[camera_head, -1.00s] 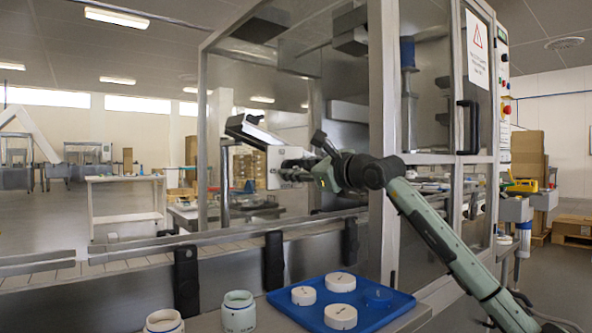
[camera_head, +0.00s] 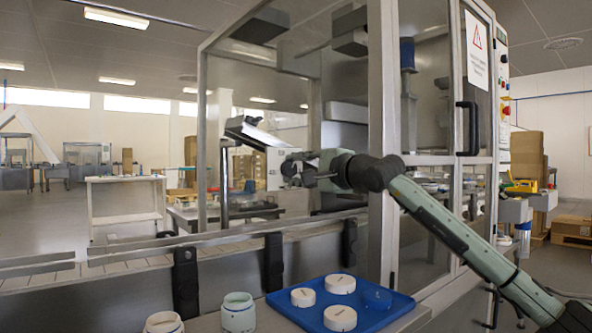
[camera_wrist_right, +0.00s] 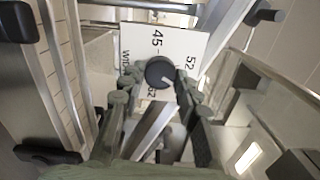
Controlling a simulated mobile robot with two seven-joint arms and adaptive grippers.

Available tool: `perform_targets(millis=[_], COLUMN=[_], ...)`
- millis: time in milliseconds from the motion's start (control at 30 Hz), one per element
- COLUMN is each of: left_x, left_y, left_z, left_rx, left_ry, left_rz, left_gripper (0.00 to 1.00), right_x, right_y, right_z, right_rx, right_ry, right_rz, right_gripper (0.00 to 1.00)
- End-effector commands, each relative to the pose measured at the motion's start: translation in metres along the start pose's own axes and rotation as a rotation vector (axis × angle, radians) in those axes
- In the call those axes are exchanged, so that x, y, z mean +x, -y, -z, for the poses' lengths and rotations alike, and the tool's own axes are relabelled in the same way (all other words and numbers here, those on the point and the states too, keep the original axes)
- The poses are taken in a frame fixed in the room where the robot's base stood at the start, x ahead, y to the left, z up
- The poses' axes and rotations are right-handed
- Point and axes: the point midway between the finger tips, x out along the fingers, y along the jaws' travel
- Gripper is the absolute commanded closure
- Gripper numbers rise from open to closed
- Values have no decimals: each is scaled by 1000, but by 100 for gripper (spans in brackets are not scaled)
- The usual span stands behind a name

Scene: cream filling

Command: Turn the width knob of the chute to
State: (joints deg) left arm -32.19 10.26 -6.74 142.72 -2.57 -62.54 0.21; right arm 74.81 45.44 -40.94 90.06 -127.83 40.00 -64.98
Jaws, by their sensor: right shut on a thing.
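The width knob (camera_wrist_right: 160,72) is a round dark dial with a short white mark that points to the lower right in the right wrist view. It sits on a white scale plate (camera_wrist_right: 193,42) with the numbers 45 and 52, a partly covered number and the word WIDTH. My right gripper (camera_wrist_right: 161,80) is shut on the knob, with its fingers on either side of it. In the head view my right gripper (camera_head: 303,172) reaches left to the pale plate (camera_head: 274,170) below the sloped metal chute (camera_head: 253,135). The knob is hidden there. My left gripper is out of view.
A glass-walled machine frame (camera_head: 382,120) stands close behind my right arm. A metal rail (camera_head: 150,252) with black brackets crosses in front.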

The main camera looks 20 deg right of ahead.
Motion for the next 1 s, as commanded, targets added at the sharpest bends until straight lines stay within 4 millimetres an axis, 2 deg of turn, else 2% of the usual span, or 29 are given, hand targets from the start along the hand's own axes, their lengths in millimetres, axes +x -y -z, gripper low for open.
perform_targets(millis=[267, 367, 600, 1000], left_x=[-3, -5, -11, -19], left_y=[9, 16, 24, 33], left_z=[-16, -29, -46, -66], left_rx=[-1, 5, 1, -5], left_ry=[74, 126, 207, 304], left_rz=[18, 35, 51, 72], left_gripper=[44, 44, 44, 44], right_x=[0, 0, 0, 0], right_y=[1, 1, 1, 1], right_z=[0, 0, 0, -1], right_rx=[-262, -356, -558, -757], right_ry=[-1, -1, 0, 1], right_rz=[-2, -2, -2, -1], right_gripper=[97, 97, 97, 97])
